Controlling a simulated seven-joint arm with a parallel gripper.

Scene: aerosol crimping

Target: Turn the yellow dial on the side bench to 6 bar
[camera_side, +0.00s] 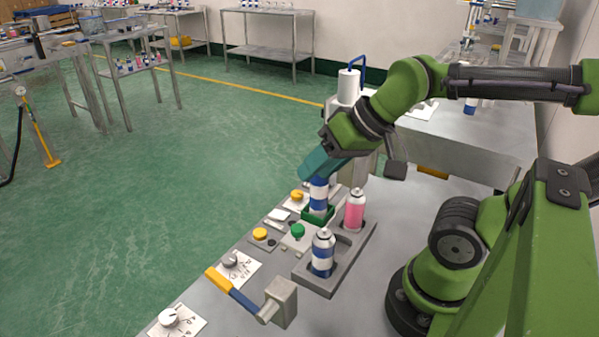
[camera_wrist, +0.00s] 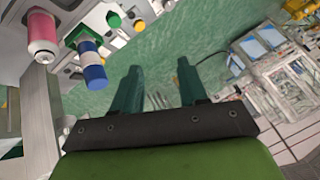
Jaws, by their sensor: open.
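A yellow dial (camera_side: 297,195) sits on a white plate at the far left edge of the near bench (camera_side: 215,300); its scale and pointer are too small to read. A second round yellow knob (camera_side: 260,234) sits on a dark box nearer the camera. My gripper (camera_side: 312,170) is above the bench, right of and higher than the dial, tilted down to the left. In the wrist view its two teal fingers (camera_wrist: 163,85) are apart with nothing between them. A yellow round part (camera_wrist: 138,25) shows there at the upper left; I cannot tell which knob it is.
A grey tray (camera_side: 322,283) holds a pink can (camera_side: 355,209) and a blue-and-white can (camera_side: 322,253). Another blue-and-white can (camera_side: 318,194) stands just below my gripper.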

